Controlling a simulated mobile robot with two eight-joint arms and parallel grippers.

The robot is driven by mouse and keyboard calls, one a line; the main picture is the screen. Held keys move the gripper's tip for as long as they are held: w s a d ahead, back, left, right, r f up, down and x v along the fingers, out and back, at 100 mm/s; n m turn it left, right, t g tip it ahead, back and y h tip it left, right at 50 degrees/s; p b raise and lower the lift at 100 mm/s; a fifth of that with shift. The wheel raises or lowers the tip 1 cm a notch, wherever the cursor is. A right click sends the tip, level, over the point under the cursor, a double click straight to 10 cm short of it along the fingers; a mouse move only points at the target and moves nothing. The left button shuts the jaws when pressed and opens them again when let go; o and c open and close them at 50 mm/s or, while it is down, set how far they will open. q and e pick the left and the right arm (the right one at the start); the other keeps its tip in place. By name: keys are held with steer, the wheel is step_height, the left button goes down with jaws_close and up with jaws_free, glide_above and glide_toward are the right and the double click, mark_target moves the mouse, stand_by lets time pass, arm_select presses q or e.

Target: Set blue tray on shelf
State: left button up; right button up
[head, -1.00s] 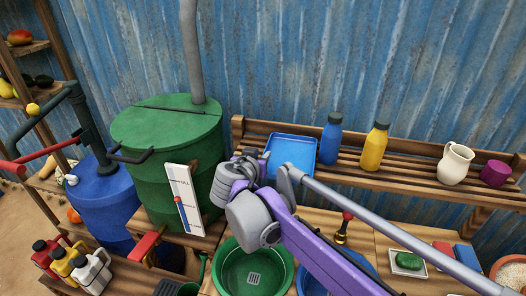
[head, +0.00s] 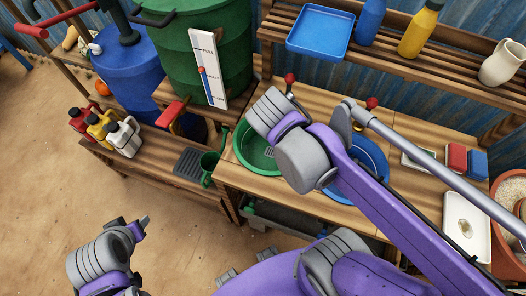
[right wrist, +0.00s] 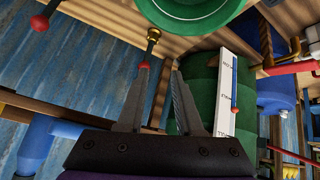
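The blue tray (head: 320,32) is a shallow square tray. It lies on the left part of the slatted wooden shelf (head: 395,62) in the head view, beside a blue bottle. My right gripper is below and in front of the tray, clear of it; its fingers are hidden behind the wrist in the head view. In the right wrist view the right gripper (right wrist: 160,68) has its fingers apart with nothing between them, and I do not see the tray there. My left gripper (head: 144,222) is low at the left, over the floor and away from the shelf; its finger gap is unclear.
A blue bottle (head: 370,20), a yellow bottle (head: 420,32) and a cream jug (head: 503,64) stand right of the tray. Below are a green basin (head: 254,152) and a blue basin (head: 372,172) in the counter. A green barrel (head: 190,60) stands left of the shelf.

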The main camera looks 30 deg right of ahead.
steer(key=s+a+f+n+y, duration=0.5)
steer(key=s+a+f, duration=0.1)
steer(key=a+f, duration=0.2)
steer(key=shift+s+a+f, duration=0.25)
steer(key=shift+s+f, duration=0.05)
steer(key=shift+f, duration=0.05)
stand_by(0.6)
